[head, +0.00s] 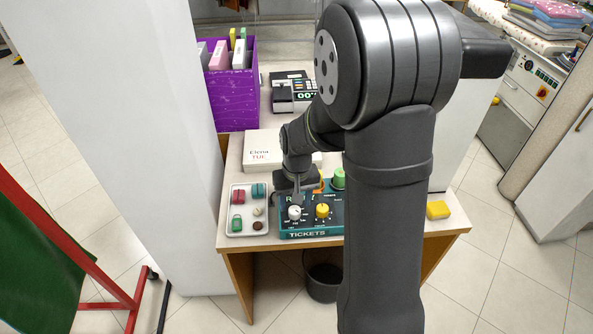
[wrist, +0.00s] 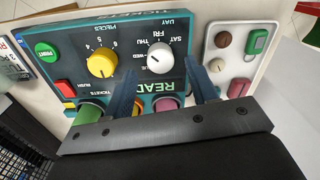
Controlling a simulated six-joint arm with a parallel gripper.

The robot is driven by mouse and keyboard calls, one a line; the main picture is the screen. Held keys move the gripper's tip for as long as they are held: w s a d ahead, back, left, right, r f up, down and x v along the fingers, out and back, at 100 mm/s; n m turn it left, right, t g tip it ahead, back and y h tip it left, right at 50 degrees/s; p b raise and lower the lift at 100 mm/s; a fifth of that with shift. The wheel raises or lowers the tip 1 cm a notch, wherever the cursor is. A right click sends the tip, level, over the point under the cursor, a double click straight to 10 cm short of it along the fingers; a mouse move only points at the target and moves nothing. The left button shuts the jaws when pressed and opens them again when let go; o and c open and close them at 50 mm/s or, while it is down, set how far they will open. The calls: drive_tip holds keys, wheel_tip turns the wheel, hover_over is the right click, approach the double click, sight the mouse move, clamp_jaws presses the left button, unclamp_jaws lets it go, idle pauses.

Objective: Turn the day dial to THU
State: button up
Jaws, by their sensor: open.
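The day dial is a white knob (wrist: 160,57) on the teal ticket box (wrist: 120,33); its day labels show upside down in the wrist view. A dark mark shows on the knob's face, but I cannot tell which day it points to. In the head view the white knob (head: 294,212) is at the box's front left, beside the yellow pieces knob (head: 322,210). My gripper (wrist: 163,92) is open and empty. Its fingers are spread to either side of the white knob's line, near READY, and do not close on the knob. In the head view my gripper (head: 298,196) is just behind the knob.
A white tray (head: 233,232) of small coloured items stands left of the box. A white carton (head: 262,137) lies behind, near a purple file holder (head: 231,115). A yellow block (head: 438,209) lies at the right.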

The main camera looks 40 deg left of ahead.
sight(295, 209)
wheel_tip(295, 209, up, 14)
drive_tip(key=shift+w, duration=0.2)
drive_tip(key=shift+d+f, duration=0.1)
idle(0.5)
drive_tip(key=f, duration=1.7)
drive_tip(key=shift+s+f, duration=0.15)
drive_tip(key=shift+s, duration=0.1)
